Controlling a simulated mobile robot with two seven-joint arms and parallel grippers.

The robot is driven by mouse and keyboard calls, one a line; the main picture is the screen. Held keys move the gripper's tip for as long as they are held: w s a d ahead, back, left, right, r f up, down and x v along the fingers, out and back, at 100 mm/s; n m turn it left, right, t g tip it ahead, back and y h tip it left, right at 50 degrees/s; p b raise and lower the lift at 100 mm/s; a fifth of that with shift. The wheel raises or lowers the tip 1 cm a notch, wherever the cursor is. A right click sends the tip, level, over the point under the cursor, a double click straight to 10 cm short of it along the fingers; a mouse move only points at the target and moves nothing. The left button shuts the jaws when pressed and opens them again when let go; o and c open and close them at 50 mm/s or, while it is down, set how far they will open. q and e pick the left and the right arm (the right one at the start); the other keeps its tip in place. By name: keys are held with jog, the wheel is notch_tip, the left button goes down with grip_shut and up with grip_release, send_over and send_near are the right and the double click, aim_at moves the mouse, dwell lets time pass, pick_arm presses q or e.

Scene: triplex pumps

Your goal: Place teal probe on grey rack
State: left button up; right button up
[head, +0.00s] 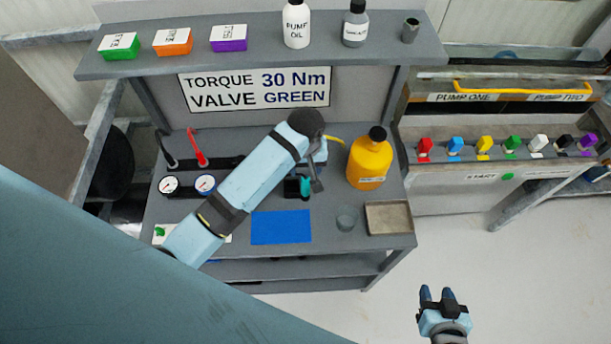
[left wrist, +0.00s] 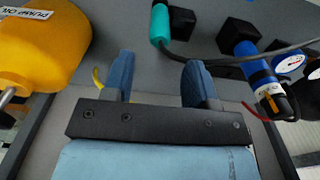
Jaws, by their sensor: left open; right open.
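The teal probe (head: 305,187) shows beside a small black block on the bench, partly hidden by my left gripper. In the left wrist view the teal probe (left wrist: 160,27) is beyond the fingertips, next to a dark block (left wrist: 181,22), with a dark cable running right. My left gripper (head: 317,180) is over the bench just right of the probe. Its fingers (left wrist: 157,72) are apart with nothing between them. My right gripper (head: 438,297) is open and empty over the floor at lower right. I cannot tell which part is the grey rack.
A yellow jug (head: 370,160) stands right of my left gripper. A shelf (head: 262,56) overhangs the back.

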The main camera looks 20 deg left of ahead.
pick_arm(q)
notch_tip(320, 180, up, 4)
jog(key=s+f+m+t+h, duration=0.2)
jog(key=s+f+m+t, duration=0.25)
jog(key=s+f, duration=0.45)
jog(key=s+a+m+t+h, duration=0.1)
jog(key=s+a+m+t, duration=0.1)
jog(key=s+t, duration=0.4)
jog(key=shift+s+a+f+m, duration=0.15)
jog(key=shift+s+a+m, duration=0.1)
jog(key=shift+s+m, duration=0.65)
jog(key=shift+s, duration=0.1)
